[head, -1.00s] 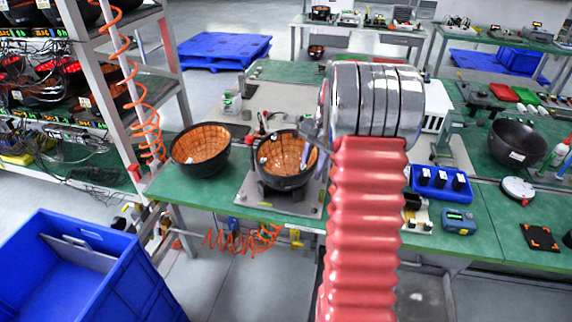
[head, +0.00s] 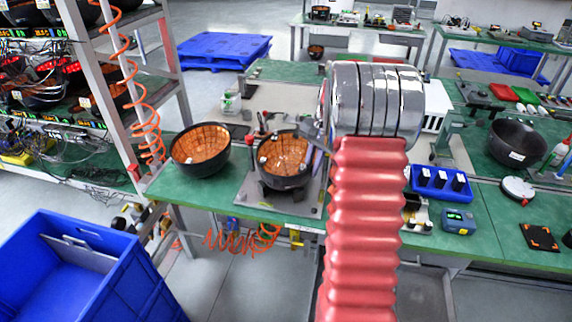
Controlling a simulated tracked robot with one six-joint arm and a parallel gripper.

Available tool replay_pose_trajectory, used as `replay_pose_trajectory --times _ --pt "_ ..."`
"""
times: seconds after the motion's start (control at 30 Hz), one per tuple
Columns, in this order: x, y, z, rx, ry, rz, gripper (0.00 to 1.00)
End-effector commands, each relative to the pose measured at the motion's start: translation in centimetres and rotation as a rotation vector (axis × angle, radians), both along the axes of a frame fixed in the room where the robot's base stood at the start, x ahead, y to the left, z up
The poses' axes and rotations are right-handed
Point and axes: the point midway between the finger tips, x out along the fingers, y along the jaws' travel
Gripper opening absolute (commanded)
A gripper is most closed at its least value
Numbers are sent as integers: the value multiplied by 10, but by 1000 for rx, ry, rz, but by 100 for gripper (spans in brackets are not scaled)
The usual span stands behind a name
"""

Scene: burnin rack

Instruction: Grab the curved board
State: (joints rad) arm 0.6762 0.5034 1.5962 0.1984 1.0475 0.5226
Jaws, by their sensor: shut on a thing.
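Two black bowls lined with orange curved boards stand on the green bench in the head view. The left bowl (head: 199,168) sits on the bench top. The right bowl (head: 283,180) sits on a grey fixture plate (head: 247,195), and an orange curved board (head: 283,153) shows inside it. My gripper (head: 312,145) is at the right rim of this bowl, shut on a curved board. My chrome wrist and red arm sleeve hide most of the fingers and the held part.
A blue crate (head: 120,275) stands on the floor at the lower left. A rack (head: 110,95) with a coiled orange hose is at the left. A blue tray (head: 440,184), a blue meter (head: 458,222) and another black bowl (head: 515,142) are on the bench to the right.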

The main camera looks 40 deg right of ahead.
Motion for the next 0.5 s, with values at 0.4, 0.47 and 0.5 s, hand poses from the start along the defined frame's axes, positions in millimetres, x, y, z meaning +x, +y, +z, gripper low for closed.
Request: replay_pose_trajectory --times 0.4,0.47,0.5 --pt "0 -1 0 -1 0 -1 0" --pt "0 -1 2 -1 0 -1 0" --pt "0 -1 4 -2 0 -1 0"
